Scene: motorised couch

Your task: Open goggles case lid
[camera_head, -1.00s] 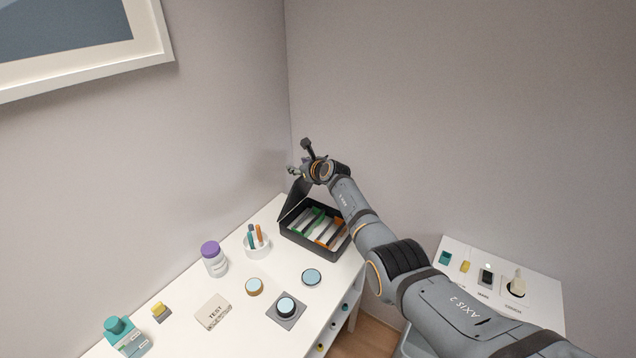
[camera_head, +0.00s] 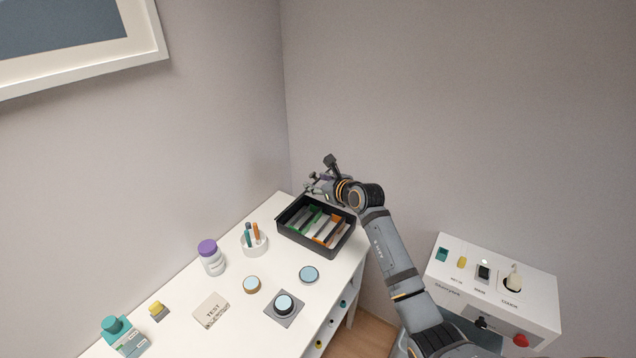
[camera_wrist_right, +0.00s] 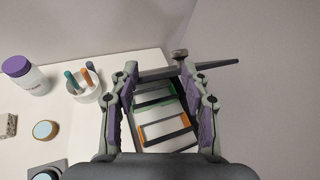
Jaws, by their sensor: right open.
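The black open-topped case (camera_head: 317,226), which I take for the goggles case, stands at the table's far right corner. Green, white and orange pieces show inside it. The case also shows between my fingers in the right wrist view (camera_wrist_right: 165,142). No raised lid is clear in the head view now. A dark bar with a knob (camera_wrist_right: 180,54) crosses beyond the fingertips in the wrist view; I cannot tell whether it is the lid seen edge-on. My right gripper (camera_head: 317,185) is open above the case's far side, its fingers apart in the wrist view (camera_wrist_right: 163,88). My left gripper is not in view.
A white control box (camera_head: 492,290) stands at right. Walls meet close behind the case.

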